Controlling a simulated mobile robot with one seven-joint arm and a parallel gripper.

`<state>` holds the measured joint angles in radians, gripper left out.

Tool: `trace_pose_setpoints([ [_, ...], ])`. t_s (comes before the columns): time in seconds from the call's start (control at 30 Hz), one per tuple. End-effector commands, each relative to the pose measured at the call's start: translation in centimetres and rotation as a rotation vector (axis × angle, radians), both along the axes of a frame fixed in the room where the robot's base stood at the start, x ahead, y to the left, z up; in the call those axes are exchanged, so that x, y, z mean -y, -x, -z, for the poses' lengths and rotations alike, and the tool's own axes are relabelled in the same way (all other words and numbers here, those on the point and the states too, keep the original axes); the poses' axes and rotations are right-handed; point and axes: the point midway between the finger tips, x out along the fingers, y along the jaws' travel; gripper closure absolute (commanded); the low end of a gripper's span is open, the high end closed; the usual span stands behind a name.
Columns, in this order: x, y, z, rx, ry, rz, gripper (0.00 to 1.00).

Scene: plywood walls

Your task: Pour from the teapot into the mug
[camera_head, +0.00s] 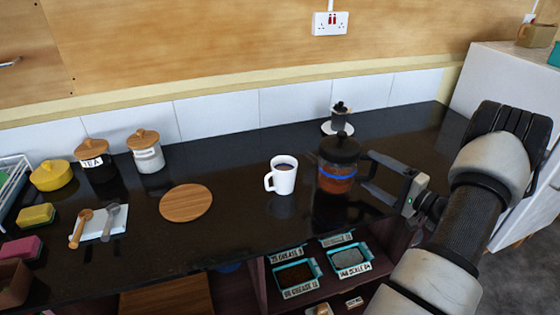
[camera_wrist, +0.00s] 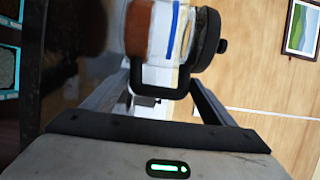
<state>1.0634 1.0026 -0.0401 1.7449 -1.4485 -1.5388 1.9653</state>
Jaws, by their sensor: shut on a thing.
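The teapot (camera_head: 337,180) is a glass pot with a black lid, a blue band and amber liquid inside. It is upright at the right part of the dark counter; I cannot tell whether its base touches the counter. The white mug (camera_head: 283,177) stands upright just left of it, handle to the left, with a dark surface inside. My gripper (camera_head: 369,174) comes from the right and is shut on the teapot's handle. In the wrist view my gripper (camera_wrist: 160,88) has the black handle between its fingers, with the teapot (camera_wrist: 160,35) lying sideways in the picture.
A round wooden board (camera_head: 186,203) lies left of the mug. A dark dripper on a white saucer (camera_head: 328,128) stands behind the teapot. Lidded jars (camera_head: 146,152), a yellow pot (camera_head: 51,176) and spoons on a white rest (camera_head: 98,224) are at the left. Labelled bins (camera_head: 298,276) sit below the counter.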

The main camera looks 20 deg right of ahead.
Motion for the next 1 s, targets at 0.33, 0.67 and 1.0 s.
trace_pose_setpoints([
  [0.33,-0.1,-0.1,-0.8,0.000,0.013,-0.002,0.75],
  [0.67,-0.9,-0.6,-3.9,-0.049,0.128,-0.003,0.75],
  [1.0,-2.4,-1.2,-7.3,-0.117,0.284,-0.003,0.75],
])
